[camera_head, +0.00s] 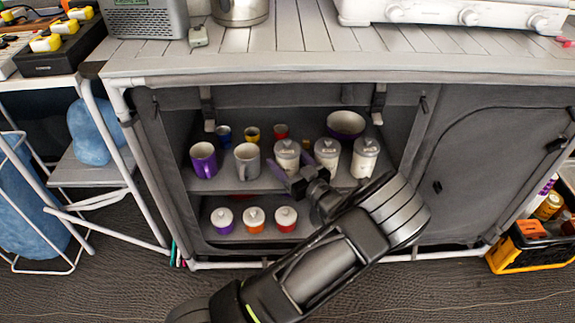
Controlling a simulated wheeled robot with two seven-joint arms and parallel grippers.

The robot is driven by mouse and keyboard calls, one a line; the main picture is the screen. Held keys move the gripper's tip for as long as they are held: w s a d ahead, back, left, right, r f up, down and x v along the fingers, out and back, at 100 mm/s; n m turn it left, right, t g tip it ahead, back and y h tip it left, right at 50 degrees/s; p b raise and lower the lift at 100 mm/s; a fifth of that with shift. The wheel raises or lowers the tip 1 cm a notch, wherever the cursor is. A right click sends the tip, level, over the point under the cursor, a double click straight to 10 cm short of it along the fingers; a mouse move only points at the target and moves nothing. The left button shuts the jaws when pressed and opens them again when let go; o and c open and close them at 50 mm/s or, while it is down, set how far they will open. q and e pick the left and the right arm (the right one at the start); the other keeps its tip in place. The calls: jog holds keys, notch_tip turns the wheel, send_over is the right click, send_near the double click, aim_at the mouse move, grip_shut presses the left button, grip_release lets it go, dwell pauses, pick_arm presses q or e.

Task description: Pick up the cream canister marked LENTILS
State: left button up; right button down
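Three cream canisters with grey lids stand in a row on the cabinet's upper shelf: a left one (287,150), a middle one (327,149) and a right one (365,155). Their markings are too small to read, so I cannot tell which says LENTILS. My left gripper (291,163) is in front of the row, at the left canister. Its fingers are spread apart and it looks open, with nothing clearly held. The gripper and wrist hide the lower parts of the left and middle canisters. My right gripper is not in view.
A purple mug (203,160) and a grey mug (246,161) stand left of the canisters. A purple bowl (345,124) and small cups are behind. Several lidded jars (254,219) sit on the lower shelf. The countertop (290,50) overhangs the opening.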

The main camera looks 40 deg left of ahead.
aim_at(287, 141)
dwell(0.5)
pick_arm(q)
jog(key=c, duration=1.3)
jog(key=shift+o, duration=0.2)
notch_tip(287, 141, up, 10)
jog(key=p, duration=0.4)
